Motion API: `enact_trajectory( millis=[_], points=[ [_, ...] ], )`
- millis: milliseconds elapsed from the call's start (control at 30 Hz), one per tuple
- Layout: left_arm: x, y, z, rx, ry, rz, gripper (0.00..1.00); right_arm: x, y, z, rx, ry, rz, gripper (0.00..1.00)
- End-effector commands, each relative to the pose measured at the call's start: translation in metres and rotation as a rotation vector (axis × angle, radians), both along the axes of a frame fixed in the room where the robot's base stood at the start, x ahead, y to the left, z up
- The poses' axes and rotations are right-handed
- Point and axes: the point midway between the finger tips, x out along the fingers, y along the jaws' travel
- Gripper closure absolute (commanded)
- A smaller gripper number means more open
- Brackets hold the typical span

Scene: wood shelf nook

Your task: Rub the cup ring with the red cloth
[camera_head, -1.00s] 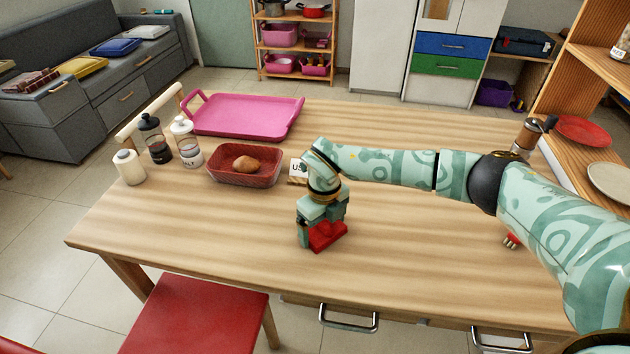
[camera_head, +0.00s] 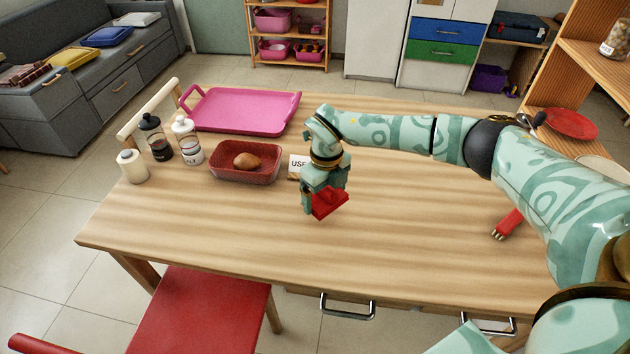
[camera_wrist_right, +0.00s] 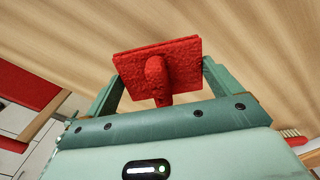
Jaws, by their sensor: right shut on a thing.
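My right gripper (camera_head: 326,206) is over the front middle of the wooden table (camera_head: 420,230), pointing down, and is shut on the red cloth (camera_head: 331,204). In the right wrist view the cloth (camera_wrist_right: 185,68) is a flat, textured red square with a raised knob, between the two fingers of the gripper (camera_wrist_right: 160,78). The cloth appears lifted off the wood, with bare table beyond it. I cannot make out a cup ring in either view; the arm and cloth hide part of the tabletop. My left gripper is not in view.
A red baking dish (camera_head: 228,176) with a brown bread or potato, a small sign (camera_head: 297,167), bottles (camera_head: 188,142) and a pink tray (camera_head: 240,108) stand at the left and back. A red-handled item (camera_head: 508,224) lies right. A red chair (camera_head: 200,310) stands in front.

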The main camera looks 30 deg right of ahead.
Motion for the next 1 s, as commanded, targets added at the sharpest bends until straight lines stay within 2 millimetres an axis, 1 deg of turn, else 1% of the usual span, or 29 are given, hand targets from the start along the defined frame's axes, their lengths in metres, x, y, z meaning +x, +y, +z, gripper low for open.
enact_trajectory(
  millis=[33,200,833,933,1000],
  points=[
    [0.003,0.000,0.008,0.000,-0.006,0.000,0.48,0.000,-0.002,0.010,0.000,-0.003,-0.002,0.28],
    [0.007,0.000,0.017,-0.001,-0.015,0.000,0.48,-0.002,-0.007,0.021,-0.001,-0.002,-0.006,0.28],
    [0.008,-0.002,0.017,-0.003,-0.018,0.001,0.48,-0.003,-0.007,0.021,0.000,-0.001,0.003,0.28],
    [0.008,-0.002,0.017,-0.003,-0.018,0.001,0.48,-0.005,-0.002,0.028,0.005,-0.003,0.090,0.28],
    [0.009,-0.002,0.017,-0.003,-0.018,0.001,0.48,-0.009,0.004,0.037,0.010,-0.007,0.224,0.28]
  ],
)
